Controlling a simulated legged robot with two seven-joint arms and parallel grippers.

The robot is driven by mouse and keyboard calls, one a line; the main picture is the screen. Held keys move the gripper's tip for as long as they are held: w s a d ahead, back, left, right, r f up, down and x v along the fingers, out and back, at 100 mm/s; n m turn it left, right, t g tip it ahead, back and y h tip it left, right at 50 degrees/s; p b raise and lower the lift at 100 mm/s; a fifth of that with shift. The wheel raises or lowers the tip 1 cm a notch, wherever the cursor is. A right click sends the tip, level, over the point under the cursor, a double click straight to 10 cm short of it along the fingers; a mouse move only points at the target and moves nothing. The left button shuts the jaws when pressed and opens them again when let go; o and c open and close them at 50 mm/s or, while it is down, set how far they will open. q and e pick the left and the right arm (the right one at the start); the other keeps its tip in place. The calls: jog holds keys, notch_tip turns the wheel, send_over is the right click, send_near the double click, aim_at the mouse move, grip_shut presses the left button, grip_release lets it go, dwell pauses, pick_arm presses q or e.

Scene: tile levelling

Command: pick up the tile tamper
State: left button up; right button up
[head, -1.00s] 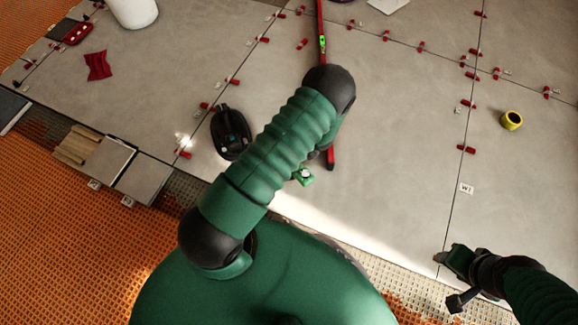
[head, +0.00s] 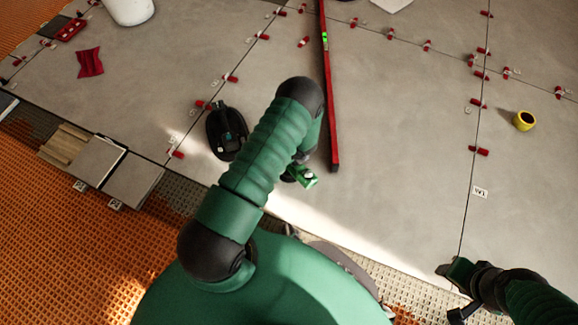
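The tile tamper (head: 227,130) looks like the black oval tool with a handle on top. It rests on the grey tiles left of my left forearm. My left arm reaches up over the tiles and bends down, and its gripper (head: 304,178) shows only as a small green part beyond the forearm. It is to the right of the tamper and apart from it; its fingers are too hidden to judge. My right gripper (head: 453,271) is low at the right over the tile edge, far from the tamper. Its finger gap is not clear.
A long red level (head: 331,110) lies just right of my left arm. Red clips (head: 229,78) line the tile joints. A yellow roll (head: 524,121) lies at the right, a white bucket (head: 128,9) at the back left. A red cloth (head: 90,62) and sample tiles (head: 133,180) are at left.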

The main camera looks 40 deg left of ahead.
pick_arm(q)
grip_shut()
jog(key=shift+r, duration=0.1)
dwell(0.3)
